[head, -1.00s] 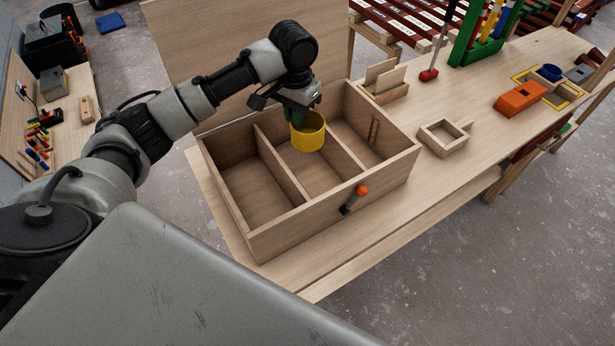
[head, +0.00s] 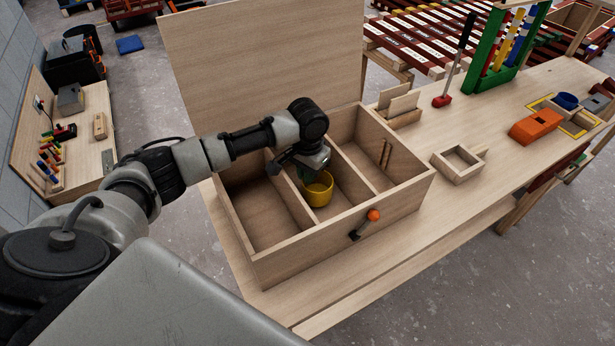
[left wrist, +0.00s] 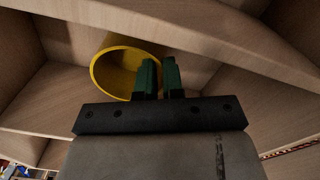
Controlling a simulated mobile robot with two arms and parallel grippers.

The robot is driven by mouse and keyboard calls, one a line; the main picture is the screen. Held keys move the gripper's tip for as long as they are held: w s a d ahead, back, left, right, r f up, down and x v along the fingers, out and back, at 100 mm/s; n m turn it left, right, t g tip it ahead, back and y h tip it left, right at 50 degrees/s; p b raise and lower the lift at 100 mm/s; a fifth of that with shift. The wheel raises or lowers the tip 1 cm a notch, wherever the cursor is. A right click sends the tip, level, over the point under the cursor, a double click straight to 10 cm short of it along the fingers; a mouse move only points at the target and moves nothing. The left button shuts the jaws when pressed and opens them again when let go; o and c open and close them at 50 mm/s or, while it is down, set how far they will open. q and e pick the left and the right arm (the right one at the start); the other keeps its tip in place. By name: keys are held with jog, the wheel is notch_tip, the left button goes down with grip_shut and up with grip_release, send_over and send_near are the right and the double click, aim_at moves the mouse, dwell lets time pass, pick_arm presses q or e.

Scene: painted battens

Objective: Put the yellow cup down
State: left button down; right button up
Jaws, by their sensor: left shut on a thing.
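The yellow cup (head: 318,193) is upright inside the middle compartment of the open wooden box (head: 402,194). It also shows in the left wrist view (left wrist: 110,72), its open mouth facing the camera. My left gripper (head: 307,174) reaches down into that compartment from the left and is shut on the cup's wall. In the left wrist view its green fingers (left wrist: 160,78) straddle the rim, one inside and one outside. The cup is low, near the compartment floor; I cannot tell whether it touches. My right gripper is not in view.
The compartments on both sides look empty. Dividers stand close to the cup. An orange-knobbed lever (head: 373,215) is on the box's front. A small square wooden frame (head: 458,166), an orange block (head: 536,126) and a card holder (head: 400,112) stand on the bench to the right.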

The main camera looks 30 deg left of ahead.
pick_arm(q)
jog(key=shift+f, duration=0.9)
jog(key=c, duration=1.2)
grip_release()
jog(key=shift+c, duration=0.2)
notch_tip(320, 180, up, 12)
jog(key=shift+r, duration=0.1)
